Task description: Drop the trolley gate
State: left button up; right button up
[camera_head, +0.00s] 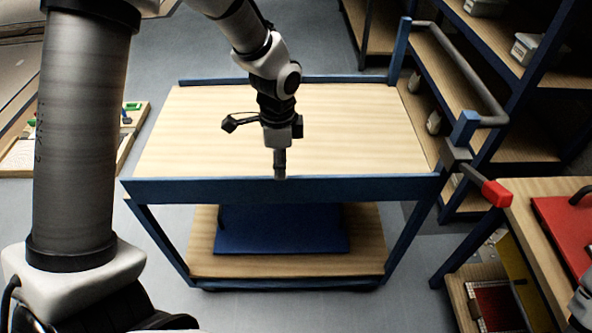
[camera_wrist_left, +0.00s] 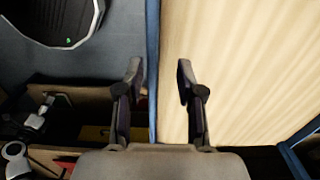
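The trolley has a pale wooden top (camera_head: 300,125) in a blue frame. A blue panel (camera_head: 350,189) runs along its near edge, apparently the gate; it looks upright. My left gripper (camera_head: 280,172) points down at the middle of this panel. In the left wrist view the left gripper (camera_wrist_left: 158,72) is open, its two fingers on either side of the thin blue edge (camera_wrist_left: 152,45). I cannot tell whether either finger touches it. A red-tipped lever (camera_head: 495,192) sticks out at the trolley's right corner. My right gripper is not in view.
The trolley's lower shelf (camera_head: 215,262) carries a flat blue piece (camera_head: 282,232). A grey push handle (camera_head: 460,65) rises on the right. Shelving (camera_head: 520,80) stands behind it, and a bench with a red panel (camera_head: 565,230) is at right.

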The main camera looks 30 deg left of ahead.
aim_at(280, 185)
pick_arm(q)
jog(key=f, duration=0.1)
jog(key=s+f, duration=0.1)
jog(key=f, duration=0.2)
jog(key=shift+s+f+b, duration=0.2)
jog(key=shift+s+b, duration=0.1)
jog(key=shift+s, duration=0.05)
jog(key=shift+w+f, duration=0.25)
jog(key=shift+f, duration=0.4)
jog(key=shift+w+f, duration=0.2)
jog(key=shift+f, duration=0.4)
jog(key=shift+s+r, duration=0.15)
jog(key=shift+s, duration=0.1)
grip_shut()
